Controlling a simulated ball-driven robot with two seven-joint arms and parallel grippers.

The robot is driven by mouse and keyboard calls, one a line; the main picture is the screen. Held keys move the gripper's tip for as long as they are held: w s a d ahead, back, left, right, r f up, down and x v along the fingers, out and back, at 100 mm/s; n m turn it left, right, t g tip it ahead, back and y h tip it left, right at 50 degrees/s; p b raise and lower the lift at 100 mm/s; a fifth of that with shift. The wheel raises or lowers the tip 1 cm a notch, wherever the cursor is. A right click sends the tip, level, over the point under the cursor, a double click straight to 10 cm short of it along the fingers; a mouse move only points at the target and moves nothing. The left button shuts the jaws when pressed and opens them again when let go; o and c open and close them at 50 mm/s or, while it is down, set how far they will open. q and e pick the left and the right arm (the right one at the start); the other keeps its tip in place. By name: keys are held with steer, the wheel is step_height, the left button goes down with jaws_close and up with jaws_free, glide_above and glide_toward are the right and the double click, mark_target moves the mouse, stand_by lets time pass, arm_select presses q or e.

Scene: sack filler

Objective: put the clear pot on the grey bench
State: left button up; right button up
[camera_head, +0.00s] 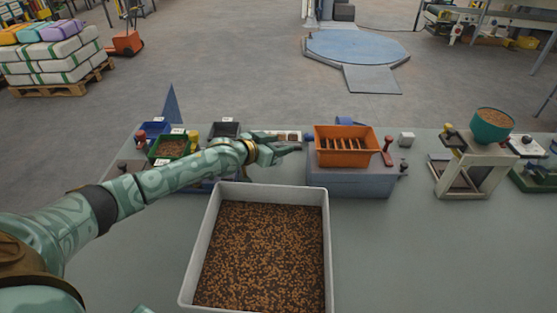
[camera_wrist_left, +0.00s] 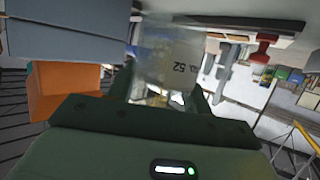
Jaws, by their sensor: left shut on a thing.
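My left gripper (camera_head: 285,144) reaches over the grey bench (camera_head: 400,260), between the small bins and the orange hopper. In the left wrist view, its fingers (camera_wrist_left: 160,90) are shut on the clear pot (camera_wrist_left: 165,55), which has dark printing ending in 52. The pot is see-through and blurred, so its contents are unclear. In the head view I cannot make the pot out at the gripper. My right gripper is not in view.
A large pale bin (camera_head: 188,250) of brown pellets stands in front. An orange slotted hopper (camera_head: 318,145) on a grey-blue box (camera_head: 350,183) is just right of the gripper. Coloured bins (camera_head: 170,146) stand left. A teal-bowled stand (camera_head: 490,126) is right. Bench right of the pellet bin is clear.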

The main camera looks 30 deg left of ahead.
arm_select(q)
step_height(320, 180, down, 4)
steer(key=shift+f+b, duration=0.1)
steer(key=shift+b, duration=0.55)
steer(key=shift+f, duration=0.15)
steer(key=o, duration=1)
steer(key=shift+s+r, duration=0.25)
steer(key=shift+r, duration=0.1)
steer(key=p+v, duration=0.5)
steer(key=v, duration=0.5)
steer(key=shift+s+a, duration=0.1)
steer(key=shift+s, duration=0.1)
steer(key=shift+s+a+r, duration=0.15)
steer(key=shift+s+a, duration=0.05)
steer(key=shift+s, duration=0.3)
